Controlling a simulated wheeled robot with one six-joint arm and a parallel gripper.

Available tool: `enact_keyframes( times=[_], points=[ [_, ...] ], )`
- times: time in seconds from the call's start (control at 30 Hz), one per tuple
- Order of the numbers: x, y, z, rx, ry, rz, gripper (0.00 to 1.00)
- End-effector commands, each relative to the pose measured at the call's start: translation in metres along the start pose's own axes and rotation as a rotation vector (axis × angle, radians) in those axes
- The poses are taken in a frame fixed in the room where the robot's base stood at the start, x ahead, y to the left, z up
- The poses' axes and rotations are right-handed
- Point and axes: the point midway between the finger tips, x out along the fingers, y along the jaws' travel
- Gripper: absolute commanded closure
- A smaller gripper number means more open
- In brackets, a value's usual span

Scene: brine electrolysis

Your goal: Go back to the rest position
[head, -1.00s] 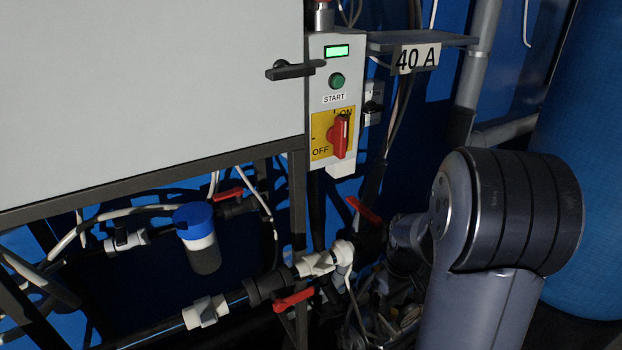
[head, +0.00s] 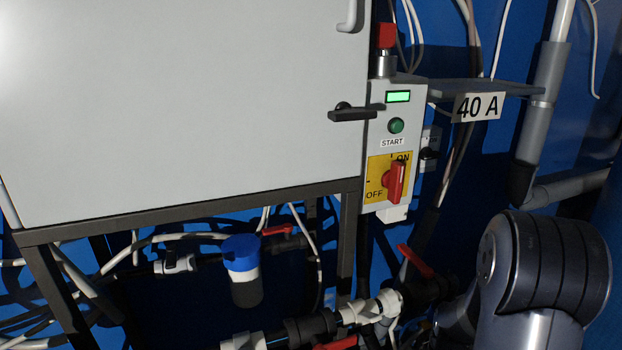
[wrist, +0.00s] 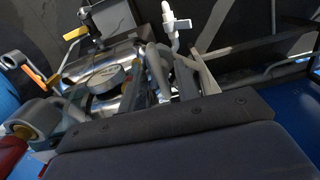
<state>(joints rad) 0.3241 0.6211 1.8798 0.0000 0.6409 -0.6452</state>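In the head view my arm's large grey joint (head: 545,265) stands at the lower right, right of the control box (head: 397,150) and apart from it in the picture. The far end of the arm is hidden behind that joint or below the frame. In the wrist view a broad dark grey-blue surface with a bolted strip fills the bottom. Pale grey, finger-like shapes rise beyond it, but I cannot tell whether they are my gripper's fingers or pipework. No held object can be made out.
The control box has a lit green display (head: 398,96), a red rotary switch (head: 395,182) and a red-topped lamp (head: 387,36). A white cabinet (head: 180,100) fills the left. Pipes with red-handled valves (head: 415,260) and a blue-capped filter (head: 242,268) lie below. A gauge (wrist: 105,78) shows in the wrist view.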

Motion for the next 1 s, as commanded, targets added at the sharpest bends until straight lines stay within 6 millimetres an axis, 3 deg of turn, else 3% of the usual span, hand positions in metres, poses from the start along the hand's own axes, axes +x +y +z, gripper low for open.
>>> enact_keyframes(
  times=[0.2,0.77,0.8,1.0],
  points=[
    [-0.004,0.0,0.0,-0.044,0.002,0.001,0.69],
    [-0.114,0.001,-0.001,-0.043,0.005,0.004,0.69],
    [-0.098,-0.001,0.001,-0.043,-0.004,-0.003,0.69],
    [-0.055,-0.001,0.001,-0.043,-0.004,-0.003,0.69]
  ],
)
